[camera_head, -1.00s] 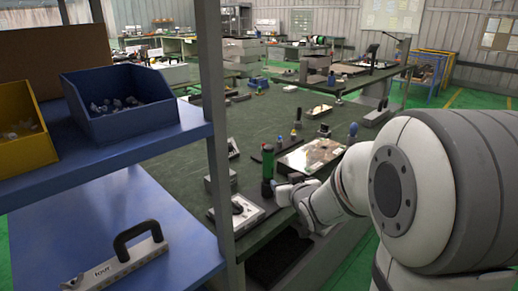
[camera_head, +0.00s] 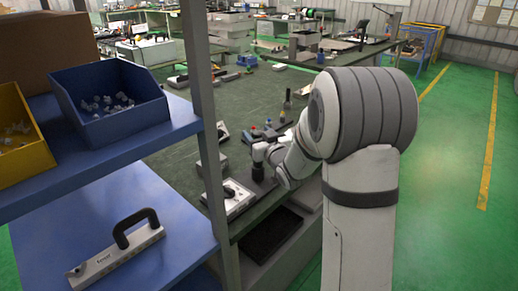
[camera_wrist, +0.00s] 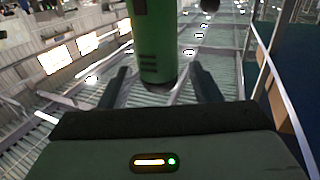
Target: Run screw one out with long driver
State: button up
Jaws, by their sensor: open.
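In the wrist view a green cylinder (camera_wrist: 152,42) with dark slots near its lower end, probably the long driver's handle, runs up out of the picture. My gripper (camera_wrist: 160,76) is open, with one dark finger on each side of the cylinder. Gaps show beside it, and I cannot tell whether anything touches it. In the head view my white wrist reaches the workbench's near edge, with a dark part (camera_head: 258,173) at its end. I cannot make out the green cylinder there. Screw one cannot be told apart in either view.
Small coloured items (camera_head: 267,126) lie behind my wrist. Blue shelves at left hold a blue bin (camera_head: 105,100), a yellow bin (camera_head: 20,140) and a handled tool (camera_head: 120,250).

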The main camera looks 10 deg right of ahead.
jog(key=shift+w+a, duration=0.1)
jog(key=shift+w, duration=0.1)
jog(key=shift+c, duration=0.5)
grip_shut()
jog(key=shift+r, duration=0.1)
